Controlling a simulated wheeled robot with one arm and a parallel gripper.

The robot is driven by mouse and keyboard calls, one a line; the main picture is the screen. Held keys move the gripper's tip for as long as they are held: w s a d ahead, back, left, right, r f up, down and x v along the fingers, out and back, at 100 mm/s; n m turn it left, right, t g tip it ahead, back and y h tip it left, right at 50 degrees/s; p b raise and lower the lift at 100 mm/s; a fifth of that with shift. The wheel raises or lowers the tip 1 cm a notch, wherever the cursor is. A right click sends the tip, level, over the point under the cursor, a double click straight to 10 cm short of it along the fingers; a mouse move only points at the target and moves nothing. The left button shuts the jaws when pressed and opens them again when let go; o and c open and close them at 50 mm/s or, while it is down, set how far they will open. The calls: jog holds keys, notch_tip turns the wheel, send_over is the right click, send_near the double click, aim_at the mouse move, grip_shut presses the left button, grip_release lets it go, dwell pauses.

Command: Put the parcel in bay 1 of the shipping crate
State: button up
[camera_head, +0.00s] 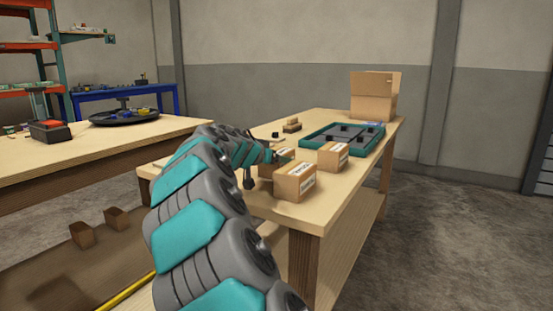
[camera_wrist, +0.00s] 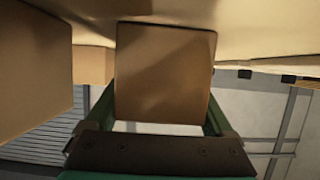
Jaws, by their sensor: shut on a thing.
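My gripper (camera_head: 270,155) is shut on a brown cardboard parcel (camera_wrist: 165,75), which sits between its green fingers (camera_wrist: 214,120) in the wrist view. In the head view my arm leads to the wooden table, and the held parcel (camera_head: 285,152) shows only in part beyond the gripper. It is close to the tabletop; I cannot tell whether it touches. The shipping crate (camera_head: 367,148) is a low teal tray with dark dividers farther back on the table, right of my gripper. Its bay numbers are not readable.
Two labelled cardboard boxes, one nearer (camera_head: 294,182) and one by the crate (camera_head: 333,157), stand right of my gripper. Large stacked cartons (camera_head: 374,97) stand at the table's far end. Small brown blocks (camera_head: 292,125) lie left of the crate. Another table (camera_head: 100,150) stands left.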

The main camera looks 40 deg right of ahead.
jog(key=o, duration=1.4)
